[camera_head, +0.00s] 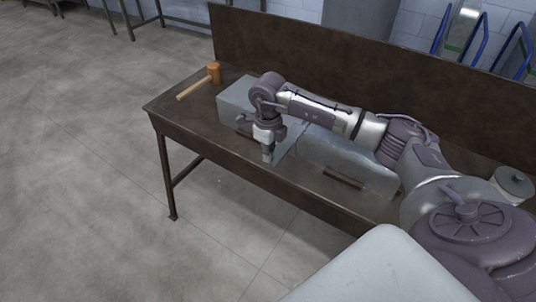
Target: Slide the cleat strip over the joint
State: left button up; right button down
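Two grey sheet-metal duct pieces lie on a dark brown workbench (160,105). The left duct piece (233,99) is partly behind my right arm. The right duct piece (347,161) lies below and behind the forearm. A thin upright metal edge (291,143) shows between them; the joint is largely covered by my arm. My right gripper (267,157) points down at the front of the gap between the pieces. Its fingers are small and close together, and I cannot tell whether they hold anything. I cannot make out the cleat strip for sure. My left gripper is out of view.
A mallet with an orange-brown head (214,72) lies at the bench's far left corner. A lidded container (514,185) stands at the right end. A narrow brown bar (343,179) lies before the right duct. A tall back panel (330,60) bounds the bench; its left end is mostly clear.

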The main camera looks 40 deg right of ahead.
aim_at(286, 142)
jog(key=shift+w+d, duration=0.15)
jog(key=shift+d, duration=0.25)
jog(key=shift+d+b, duration=0.1)
jog(key=shift+b, duration=0.2)
dwell(0.4)
jog(key=shift+w+d, duration=0.2)
jog(key=shift+d, duration=0.2)
jog(key=shift+b, duration=0.3)
jog(key=shift+d, duration=0.1)
jog(key=shift+w+d+b, duration=0.4)
jog(key=shift+d, duration=0.45)
jog(key=shift+w+d+b, duration=0.35)
jog(key=shift+d, duration=0.5)
jog(key=shift+w+d, duration=0.25)
jog(key=shift+d, duration=0.3)
jog(key=shift+w+d+b, duration=0.3)
jog(key=shift+d+b, duration=0.05)
jog(key=shift+d, duration=0.3)
jog(key=shift+w+d+b, duration=0.25)
jog(key=shift+d+b, duration=0.1)
jog(key=shift+d, duration=0.3)
